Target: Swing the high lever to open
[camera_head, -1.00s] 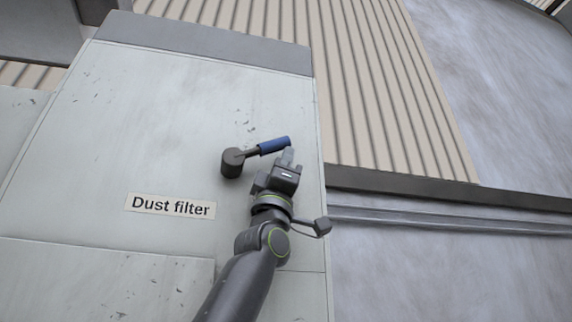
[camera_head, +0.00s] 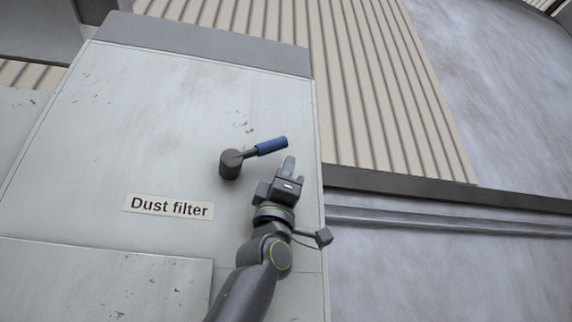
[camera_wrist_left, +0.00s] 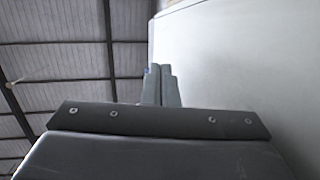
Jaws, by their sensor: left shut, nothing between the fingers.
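The high lever has a blue grip (camera_head: 271,146) on a dark arm and a dark round hub (camera_head: 230,164), on the pale panel of the dust filter (camera_head: 180,110). The lever points right and slightly up. My left gripper (camera_head: 288,165) is just below and right of the blue grip, with a small gap seen between them. Its fingers are shut and empty, and point up. In the left wrist view the shut fingers (camera_wrist_left: 161,85) show beside the pale panel, with a tiny bit of blue at their left edge. My right gripper is not in view.
A "Dust filter" label (camera_head: 169,206) is on the panel below the hub. The panel's right edge is close to my left gripper. Beyond it are a ribbed beige wall (camera_head: 400,100) and a dark ledge (camera_head: 450,197). The panel above the lever is clear.

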